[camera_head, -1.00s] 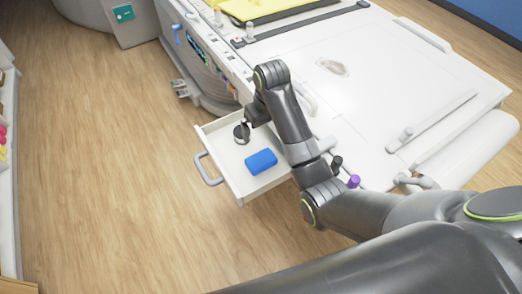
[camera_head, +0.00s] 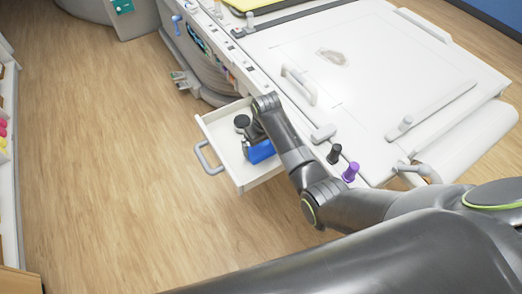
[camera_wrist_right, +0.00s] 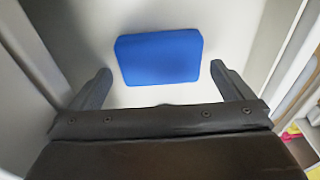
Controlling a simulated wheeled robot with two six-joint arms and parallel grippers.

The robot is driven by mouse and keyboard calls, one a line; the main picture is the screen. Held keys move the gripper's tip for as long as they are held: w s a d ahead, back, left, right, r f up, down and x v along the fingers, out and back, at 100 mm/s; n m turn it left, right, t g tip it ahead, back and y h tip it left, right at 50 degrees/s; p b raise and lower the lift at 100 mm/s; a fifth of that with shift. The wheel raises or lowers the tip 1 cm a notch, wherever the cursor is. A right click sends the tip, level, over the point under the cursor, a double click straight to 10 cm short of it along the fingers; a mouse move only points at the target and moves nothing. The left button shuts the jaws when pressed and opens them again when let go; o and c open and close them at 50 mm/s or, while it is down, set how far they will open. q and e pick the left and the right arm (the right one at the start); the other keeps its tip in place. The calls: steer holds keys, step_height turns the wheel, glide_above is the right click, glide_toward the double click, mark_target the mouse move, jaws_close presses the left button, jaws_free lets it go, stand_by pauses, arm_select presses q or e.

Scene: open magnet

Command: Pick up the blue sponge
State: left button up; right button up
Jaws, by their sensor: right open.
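The blue sponge (camera_head: 262,152) lies flat in an open white drawer (camera_head: 217,152) in the head view, partly hidden by my right arm. In the right wrist view the whole sponge (camera_wrist_right: 158,57) shows on the drawer floor. My right gripper (camera_wrist_right: 160,72) is open there, with one finger to each side of the sponge's near half and clear gaps to it. In the head view my right gripper (camera_head: 249,138) is dark, small and partly hidden, down in the drawer at the sponge. My left gripper is not in view.
The drawer walls stand close around. A white bed-like table (camera_head: 380,90) with a handle (camera_head: 299,86) and black and purple knobs (camera_head: 350,172) lies right of the drawer. The wooden floor at left is clear.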

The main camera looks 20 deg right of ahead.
mark_target(261, 148)
steer(key=shift+w+f, duration=0.15)
steer(key=shift+f, duration=0.9)
steer(key=shift+c, duration=0.4)
steer(key=c, duration=0.6)
steer(key=shift+r, duration=0.1)
step_height(261, 148, up, 18)
steer(key=shift+f, duration=0.1)
